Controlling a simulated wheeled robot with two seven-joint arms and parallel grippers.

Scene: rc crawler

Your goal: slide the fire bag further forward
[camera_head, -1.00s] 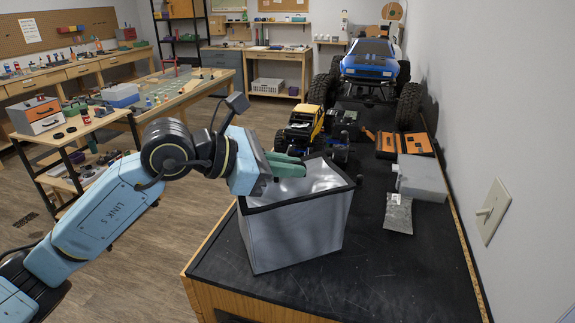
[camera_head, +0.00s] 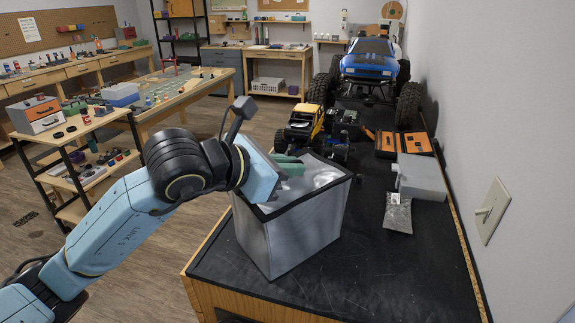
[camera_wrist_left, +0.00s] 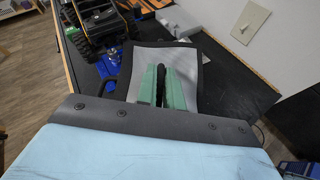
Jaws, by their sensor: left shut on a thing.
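The fire bag (camera_head: 300,238) is a silver, box-shaped bag with a black rim and an open top. It stands near the front left edge of the black bench top (camera_head: 385,275). My left gripper (camera_head: 290,165), with green fingers, reaches over the bag's left rim. In the left wrist view, the green fingers (camera_wrist_left: 165,82) are closed on a dark strip that looks like the bag's rim, with the bag's grey wall (camera_wrist_left: 143,62) behind. The exact contact is hidden in the head view by my wrist. My right gripper is not in view.
Behind the bag stand a yellow crawler (camera_head: 303,128) and a large blue truck (camera_head: 370,68). To the right lie a grey box (camera_head: 420,178), a small silver pouch (camera_head: 397,213) and an orange-black case (camera_head: 405,143). The bench's front right is clear; a wall bounds the right.

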